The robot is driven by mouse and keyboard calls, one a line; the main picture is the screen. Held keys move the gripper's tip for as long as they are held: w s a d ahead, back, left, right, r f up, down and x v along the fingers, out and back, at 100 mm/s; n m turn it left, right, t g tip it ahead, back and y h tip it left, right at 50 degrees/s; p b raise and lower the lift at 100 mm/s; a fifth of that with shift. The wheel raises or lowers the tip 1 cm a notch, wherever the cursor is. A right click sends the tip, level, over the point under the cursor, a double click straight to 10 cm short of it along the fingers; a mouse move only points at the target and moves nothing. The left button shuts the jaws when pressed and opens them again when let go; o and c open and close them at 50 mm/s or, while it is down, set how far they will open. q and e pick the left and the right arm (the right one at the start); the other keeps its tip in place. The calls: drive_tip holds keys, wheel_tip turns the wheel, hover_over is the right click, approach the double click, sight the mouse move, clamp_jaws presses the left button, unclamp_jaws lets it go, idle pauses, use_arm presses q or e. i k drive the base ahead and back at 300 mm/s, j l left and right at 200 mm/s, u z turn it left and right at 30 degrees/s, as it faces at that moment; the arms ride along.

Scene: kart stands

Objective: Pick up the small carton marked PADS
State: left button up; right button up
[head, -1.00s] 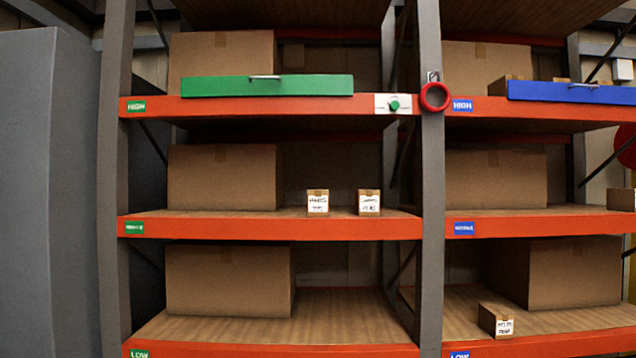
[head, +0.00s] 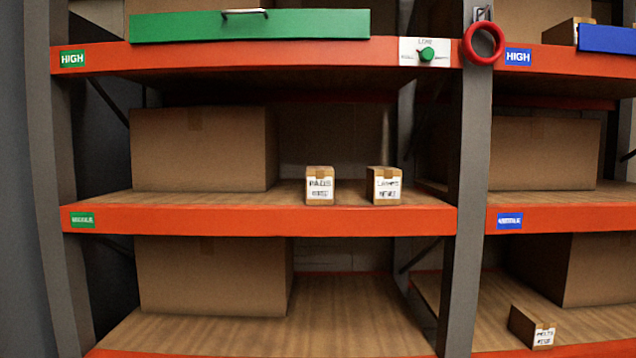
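The small carton marked PADS (head: 320,186) stands upright near the front edge of the middle shelf (head: 250,220) in the left bay. It is a brown box with a white label on its front. A similar small carton (head: 384,186), whose label seems to read LAMPS, stands a little to its right, with a gap between them. Neither of my grippers shows in the head view.
Large brown boxes (head: 200,150) fill the left part of the left bay's shelves. A green panel with a handle (head: 250,25) is above. A grey post (head: 468,180) with a red ring (head: 483,43) divides the bays. Another small carton (head: 531,327) lies low right.

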sight(319, 180)
drive_tip(key=i+l, duration=0.7)
drive_tip(key=l, duration=0.15)
drive_tip(key=i+l, duration=0.1)
drive_tip(key=l, duration=0.2)
drive_tip(key=i+l, duration=0.1)
drive_tip(key=l, duration=0.25)
drive_tip(key=i+l+u, duration=0.1)
drive_tip(key=l, duration=0.2)
